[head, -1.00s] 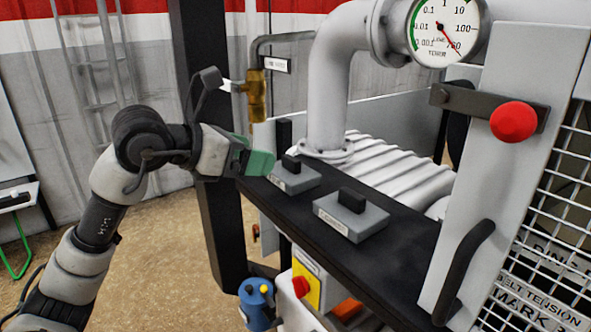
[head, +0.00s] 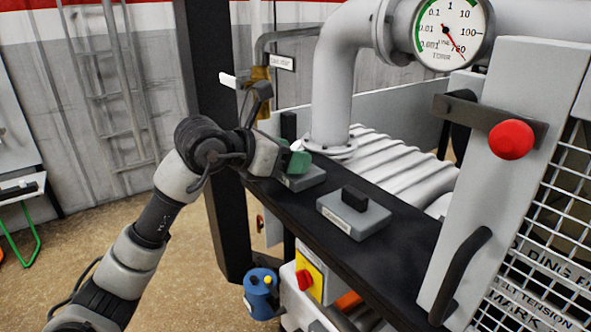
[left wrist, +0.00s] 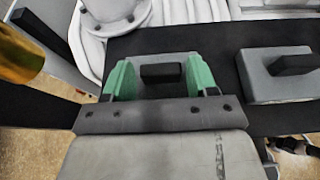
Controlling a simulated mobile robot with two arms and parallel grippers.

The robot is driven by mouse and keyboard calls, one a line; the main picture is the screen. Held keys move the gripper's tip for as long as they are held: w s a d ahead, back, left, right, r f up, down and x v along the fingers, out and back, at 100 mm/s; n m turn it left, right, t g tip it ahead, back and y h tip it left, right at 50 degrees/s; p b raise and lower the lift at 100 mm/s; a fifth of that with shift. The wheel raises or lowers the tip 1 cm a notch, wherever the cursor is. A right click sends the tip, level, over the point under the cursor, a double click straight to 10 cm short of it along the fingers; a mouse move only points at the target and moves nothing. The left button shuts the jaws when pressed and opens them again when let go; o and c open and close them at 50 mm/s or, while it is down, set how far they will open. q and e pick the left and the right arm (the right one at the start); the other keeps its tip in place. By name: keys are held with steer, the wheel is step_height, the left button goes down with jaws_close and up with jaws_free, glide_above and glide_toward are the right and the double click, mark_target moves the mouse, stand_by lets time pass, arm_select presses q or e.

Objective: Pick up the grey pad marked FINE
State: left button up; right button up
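A grey pad (head: 306,181) with a black handle lies at the left part of a black shelf in the head view. Its front label is too small to read and is partly hidden by my gripper. My left gripper (head: 297,160) with green fingertips is over this pad. In the left wrist view the open fingers (left wrist: 161,80) stand on either side of the black handle (left wrist: 161,73), with the pad (left wrist: 165,91) behind and below them. I cannot tell whether they touch it. My right gripper is not in view.
A second grey pad (head: 362,219) with a black handle lies to the right on the black shelf (head: 392,255). A brass fitting with a white-tipped lever (head: 228,79) is close behind my left wrist. A large white pipe (head: 331,95) rises behind the pads.

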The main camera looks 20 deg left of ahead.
arm_select(q)
steer(key=c, duration=0.7)
steer(key=shift+r, duration=0.1)
